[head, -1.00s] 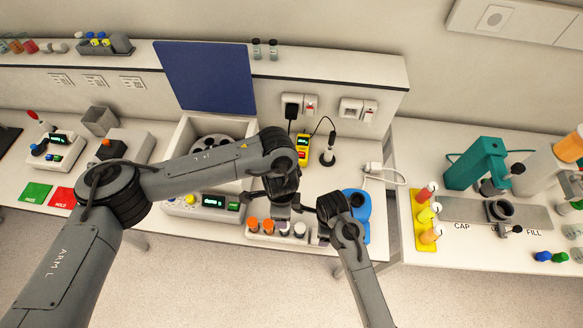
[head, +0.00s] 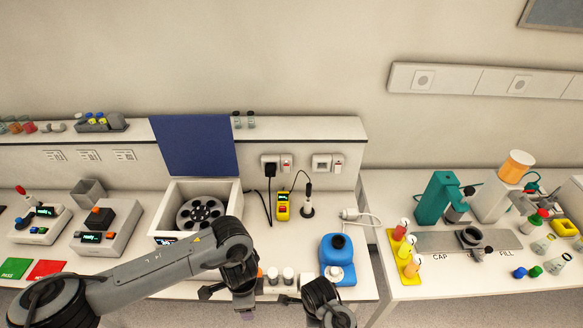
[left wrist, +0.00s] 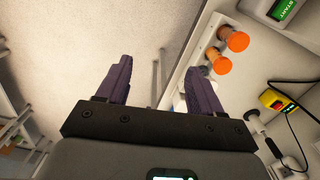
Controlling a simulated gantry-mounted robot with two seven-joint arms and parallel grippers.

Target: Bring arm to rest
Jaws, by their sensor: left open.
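My left arm comes in from the left in the head view, bent at a joint, with the left gripper (head: 226,302) low in the picture, in front and to the left of a white rack of capped vials. In the left wrist view the two dark fingers of the left gripper (left wrist: 162,85) stand wide apart with nothing between them. Orange-capped vials (left wrist: 233,39) in the rack lie to the right of the fingers, apart from them. My right arm shows at the bottom middle of the head view, with its gripper (head: 288,300) partly seen; its jaws are unclear.
A blue jug (head: 338,262) stands close behind my right arm. A white box with a round rotor (head: 200,213) and open blue lid (head: 193,145) stands behind my left arm. A yellow meter (head: 283,206) sits on the bench. The second bench carries a yellow vial stand (head: 409,268).

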